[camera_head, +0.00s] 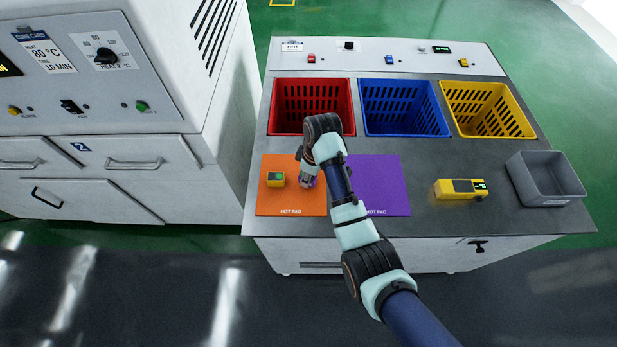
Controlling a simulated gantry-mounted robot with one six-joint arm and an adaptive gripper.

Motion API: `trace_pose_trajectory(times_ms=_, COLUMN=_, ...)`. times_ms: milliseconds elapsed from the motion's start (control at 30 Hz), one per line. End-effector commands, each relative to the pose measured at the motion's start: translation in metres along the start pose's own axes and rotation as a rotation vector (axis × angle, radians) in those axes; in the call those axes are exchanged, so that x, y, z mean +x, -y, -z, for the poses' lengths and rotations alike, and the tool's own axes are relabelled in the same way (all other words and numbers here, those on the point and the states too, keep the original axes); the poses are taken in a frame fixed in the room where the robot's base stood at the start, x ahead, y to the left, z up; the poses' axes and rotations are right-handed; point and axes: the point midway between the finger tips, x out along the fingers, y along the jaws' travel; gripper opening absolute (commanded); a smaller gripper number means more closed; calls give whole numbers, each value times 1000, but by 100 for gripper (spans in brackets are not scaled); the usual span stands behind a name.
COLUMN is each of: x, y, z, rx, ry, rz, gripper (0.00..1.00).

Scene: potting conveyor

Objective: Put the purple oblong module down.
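My gripper (306,182) points down over the right part of the orange hot pad (291,203), close to the purple hot pad (393,190). A small bit of the purple oblong module (314,182) shows at the fingertips, and the gripper appears shut on it. The wrist and fingers hide most of the module. I cannot tell whether its underside touches the pad.
A yellow module with a green top (275,179) sits on the orange pad, left of my gripper. Red (311,131), blue (404,131) and yellow (493,132) baskets stand behind. A yellow meter (460,189) and grey bin (546,180) are at the right.

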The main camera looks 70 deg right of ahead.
Motion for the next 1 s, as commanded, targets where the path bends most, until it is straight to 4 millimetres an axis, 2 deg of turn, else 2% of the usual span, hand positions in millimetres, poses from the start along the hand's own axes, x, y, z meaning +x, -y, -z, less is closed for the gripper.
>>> trace_pose_trajectory(times_ms=33, x=6, y=0, z=-1, rx=0, ry=0, rz=0, gripper=0)
trace_pose_trajectory(times_ms=367, x=9, y=0, z=-1, rx=0, ry=0, rz=-1, gripper=0)
trace_pose_trajectory(times_ms=400, x=9, y=0, z=-1, rx=0, ry=-1, rz=-1, gripper=40)
trace_pose_trajectory(times_ms=533, x=8, y=0, z=-1, rx=0, ry=-1, rz=-1, gripper=60)
trace_pose_trajectory(times_ms=867, x=4, y=0, z=0, rx=-1, ry=-1, rz=-2, gripper=60)
trace_pose_trajectory(times_ms=1000, x=-21, y=-1, z=0, rx=0, ry=-3, rz=-4, gripper=60)
